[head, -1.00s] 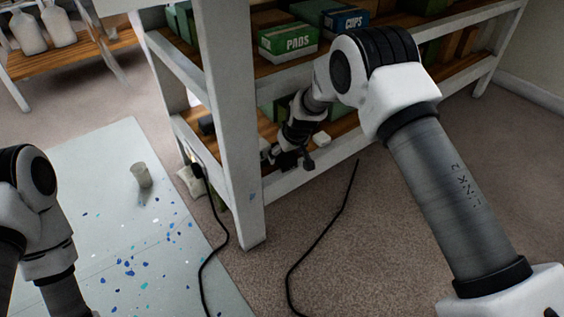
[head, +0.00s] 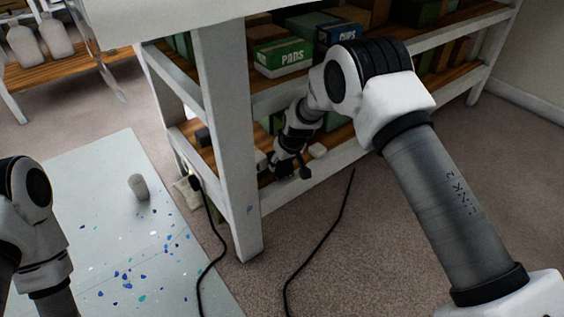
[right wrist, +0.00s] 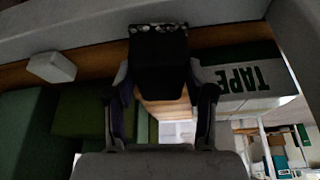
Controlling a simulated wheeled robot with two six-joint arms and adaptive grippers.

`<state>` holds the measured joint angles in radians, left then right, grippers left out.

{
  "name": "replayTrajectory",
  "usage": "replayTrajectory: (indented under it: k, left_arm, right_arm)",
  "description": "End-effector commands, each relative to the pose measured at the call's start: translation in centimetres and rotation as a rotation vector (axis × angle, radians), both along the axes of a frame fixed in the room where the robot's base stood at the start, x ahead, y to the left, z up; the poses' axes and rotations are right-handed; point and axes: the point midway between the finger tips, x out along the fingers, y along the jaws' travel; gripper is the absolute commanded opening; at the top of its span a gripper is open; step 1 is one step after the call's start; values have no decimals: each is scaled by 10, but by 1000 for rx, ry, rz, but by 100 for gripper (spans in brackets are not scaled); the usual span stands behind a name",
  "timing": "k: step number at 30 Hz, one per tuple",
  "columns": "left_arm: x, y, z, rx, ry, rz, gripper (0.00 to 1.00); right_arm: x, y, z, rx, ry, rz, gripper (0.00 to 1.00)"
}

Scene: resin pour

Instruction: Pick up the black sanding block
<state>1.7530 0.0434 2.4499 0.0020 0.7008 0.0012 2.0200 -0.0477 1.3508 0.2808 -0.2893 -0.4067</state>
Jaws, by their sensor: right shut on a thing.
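The black sanding block (right wrist: 160,70) is in the right wrist view, a dark block with a speckled grey far end. My right gripper (right wrist: 160,92) is shut on it, with one finger on each side. In the head view, my right gripper (head: 290,168) is at the front edge of the lower shelf. The block cannot be made out clearly from the dark fingers there. My left arm shows at the left edge of the head view, but its gripper is out of the picture.
The shelf unit's white post (head: 228,150) stands left of my right gripper. A small white block (head: 318,150) lies on the lower shelf. A TAPE box (right wrist: 245,78) and green boxes (right wrist: 85,112) are close by. A black cable (head: 322,235) lies on the carpet.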

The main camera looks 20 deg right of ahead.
Motion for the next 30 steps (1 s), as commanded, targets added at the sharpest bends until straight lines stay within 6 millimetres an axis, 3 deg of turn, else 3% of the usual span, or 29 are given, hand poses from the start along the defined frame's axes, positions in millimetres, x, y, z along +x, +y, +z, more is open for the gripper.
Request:
replayTrajectory:
  k: [4,9,12,15,21,24,30]
  left_arm:
    - [-1,0,11,0,1,-2,71]
    - [0,0,-9,0,0,0,71]
    - [2,1,-48,1,-4,6,71]
    - [7,1,-73,4,-20,0,71]
    - [21,2,-106,11,-56,-16,71]
    - [23,2,-110,12,-63,-20,71]
    - [25,2,-110,12,-67,-23,71]
  right_arm:
    - [-29,-6,3,1,5,-3,20]
    - [-63,-13,-5,0,4,-5,20]
    - [-90,-19,-15,1,1,-5,20]
    - [-113,-23,-13,1,-1,-4,20]
    - [-158,-32,-7,2,-1,-4,20]
    - [-171,-35,-3,1,0,-2,20]
    - [-177,-36,0,-1,2,0,20]
